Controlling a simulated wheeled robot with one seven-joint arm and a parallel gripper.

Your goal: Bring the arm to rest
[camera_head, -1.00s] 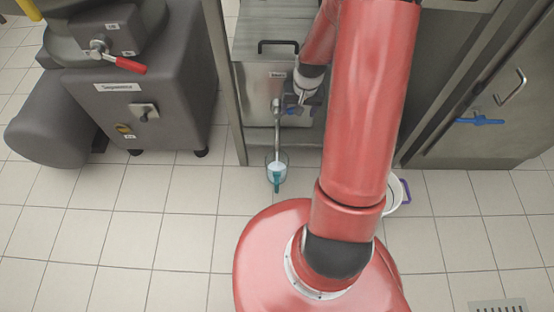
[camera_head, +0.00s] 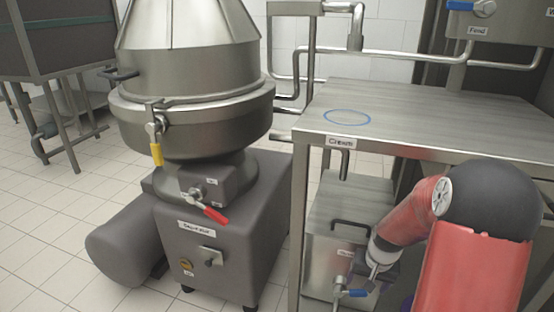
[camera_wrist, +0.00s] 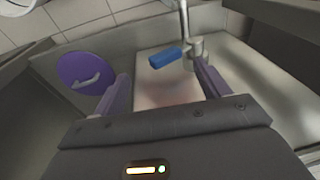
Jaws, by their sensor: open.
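My arm reaches in from the lower right of the head view. My gripper (camera_head: 378,272) is low beside the steel box (camera_head: 335,253) under the table, partly hidden by my wrist. In the wrist view my gripper (camera_wrist: 157,88) has its two purple fingers spread apart, with no object held. A valve with a blue handle (camera_wrist: 165,57) shows beyond and between the fingertips; I cannot tell how near it is. The blue handle also shows just left of my gripper in the head view (camera_head: 355,293).
A steel table (camera_head: 440,105) labelled Cream, with an empty blue ring (camera_head: 347,117) on top, overhangs my gripper. The grey separator (camera_head: 215,210) stands left. A purple disc with a pale grip (camera_wrist: 85,72) is left of my fingers. Tiled floor (camera_head: 60,230) is open at lower left.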

